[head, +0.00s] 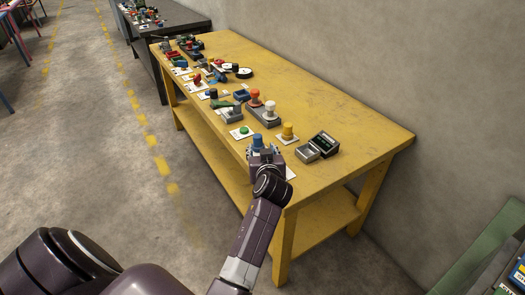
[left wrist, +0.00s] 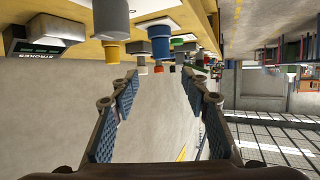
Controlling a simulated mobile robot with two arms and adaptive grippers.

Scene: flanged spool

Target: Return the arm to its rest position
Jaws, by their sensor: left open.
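My left gripper (head: 264,157) is over the near front edge of the yellow table, its arm rising from the bottom of the head view. In the left wrist view its two fingers (left wrist: 163,82) are spread with nothing between them. A blue spool-like piece (head: 258,142) shows just beyond the gripper, its lower part hidden by it. In the left wrist view, which shows the scene upside down, the blue piece (left wrist: 160,42) is ahead of the fingertips and apart from them. My right gripper is in neither view.
On the yellow table (head: 362,132) are a yellow spool (head: 288,131), a white-topped spool (head: 270,108), a red one (head: 254,97), a green button (head: 243,130) and a dark display box (head: 324,143). More parts crowd its far end. A wall runs behind; open floor (head: 95,150) lies left.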

